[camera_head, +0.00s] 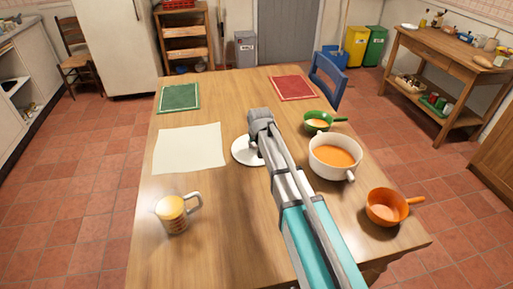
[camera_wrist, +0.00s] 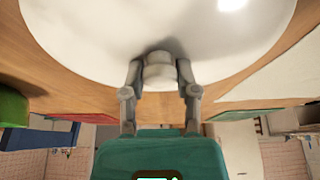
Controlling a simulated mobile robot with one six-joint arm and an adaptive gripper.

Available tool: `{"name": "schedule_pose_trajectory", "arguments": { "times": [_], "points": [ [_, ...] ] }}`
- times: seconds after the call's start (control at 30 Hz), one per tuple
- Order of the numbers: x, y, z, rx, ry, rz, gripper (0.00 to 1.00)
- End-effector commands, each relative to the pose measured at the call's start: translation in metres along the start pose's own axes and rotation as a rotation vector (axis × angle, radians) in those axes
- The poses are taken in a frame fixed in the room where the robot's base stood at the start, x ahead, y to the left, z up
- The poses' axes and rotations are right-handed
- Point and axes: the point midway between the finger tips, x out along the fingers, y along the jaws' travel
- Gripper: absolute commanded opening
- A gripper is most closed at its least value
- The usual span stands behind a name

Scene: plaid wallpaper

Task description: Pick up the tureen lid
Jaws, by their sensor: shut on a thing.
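The tureen lid (camera_head: 241,152) is white and round, partly hidden behind my arm in the head view, left of the tureen. In the wrist view the lid (camera_wrist: 85,45) fills the top of the picture. My gripper (camera_wrist: 160,70) has a finger on each side of the lid's pale knob (camera_wrist: 159,75) and is shut on it. In the head view my gripper (camera_head: 255,148) is mostly hidden by my own arm. The white tureen (camera_head: 322,170) stands uncovered with orange soup in it. I cannot tell whether the lid touches the table.
On the wooden table (camera_head: 215,240) are a mug (camera_head: 173,216), a white sheet (camera_head: 188,149), a green mat (camera_head: 179,97), a red mat (camera_head: 293,88), a green pan (camera_head: 318,122) and an orange pan (camera_head: 386,207). A blue chair (camera_head: 328,78) stands at the far right edge.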

Motion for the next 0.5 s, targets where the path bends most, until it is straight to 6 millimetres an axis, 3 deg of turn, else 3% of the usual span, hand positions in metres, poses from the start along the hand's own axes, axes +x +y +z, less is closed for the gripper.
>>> {"name": "schedule_pose_trajectory", "arguments": {
  "times": [0.5],
  "points": [
    [-0.017,0.0,-0.007,0.0,0.0,0.0,0.0]
  ]
}}
